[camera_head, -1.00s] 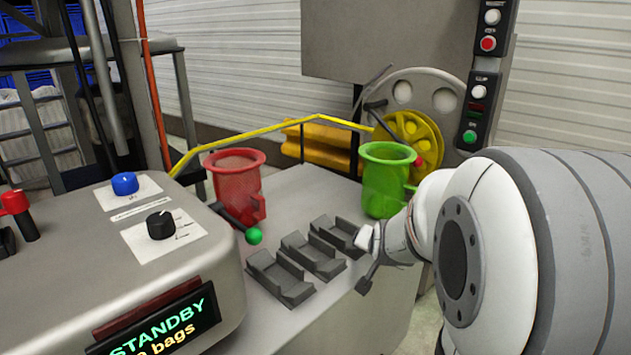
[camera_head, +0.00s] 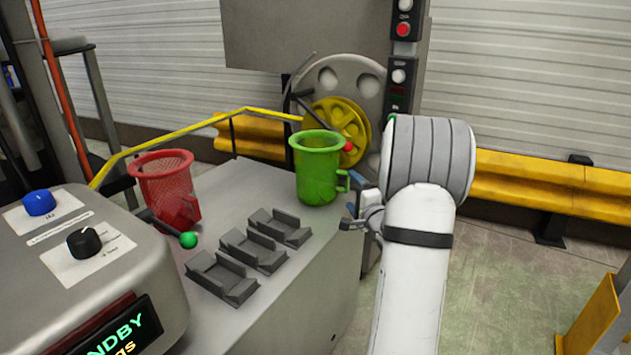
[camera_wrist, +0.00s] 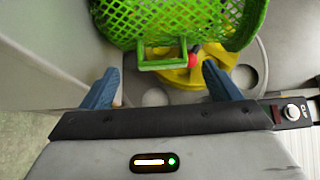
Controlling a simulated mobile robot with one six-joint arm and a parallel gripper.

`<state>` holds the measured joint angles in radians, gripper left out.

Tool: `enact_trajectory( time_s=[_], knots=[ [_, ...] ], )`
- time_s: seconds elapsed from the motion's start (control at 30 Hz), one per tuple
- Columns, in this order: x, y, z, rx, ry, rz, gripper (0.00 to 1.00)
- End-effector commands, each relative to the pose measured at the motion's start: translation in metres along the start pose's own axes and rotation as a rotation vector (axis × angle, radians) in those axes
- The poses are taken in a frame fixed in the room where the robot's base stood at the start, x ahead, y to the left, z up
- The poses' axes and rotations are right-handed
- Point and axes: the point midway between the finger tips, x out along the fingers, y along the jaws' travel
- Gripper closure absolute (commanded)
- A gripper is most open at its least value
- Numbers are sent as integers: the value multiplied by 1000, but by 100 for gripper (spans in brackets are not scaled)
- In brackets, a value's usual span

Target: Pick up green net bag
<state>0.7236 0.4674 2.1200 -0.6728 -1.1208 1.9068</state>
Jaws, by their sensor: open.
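The green net bag (camera_head: 318,172) stands upright at the back right corner of the grey counter, with a rim at its top and a handle on its right side. In the wrist view the green net bag (camera_wrist: 190,18) fills the top, and its square handle (camera_wrist: 163,54) lies between and just beyond my fingertips. My gripper (camera_head: 354,205) is just right of the handle in the head view. In the wrist view my gripper (camera_wrist: 160,78) is open and empty, its two blue fingers apart on either side of the handle. I cannot tell whether either finger touches it.
A red net bag (camera_head: 168,192) stands left on the counter (camera_head: 300,270). Several dark grey holders (camera_head: 252,250) and a green-knobbed lever (camera_head: 188,240) sit in front. A yellow wheel (camera_head: 335,128) and button panel (camera_head: 403,60) stand behind. Open floor lies to the right.

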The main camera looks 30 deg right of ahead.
Motion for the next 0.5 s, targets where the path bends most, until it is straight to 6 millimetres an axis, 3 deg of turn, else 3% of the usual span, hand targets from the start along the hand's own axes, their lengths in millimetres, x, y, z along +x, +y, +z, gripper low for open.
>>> enact_trajectory(
  time_s=[0.23,0.5],
  knots=[
    [37,-1,3,-2,-4,-1,16],
    [45,-2,3,-1,-2,1,16]
  ],
)
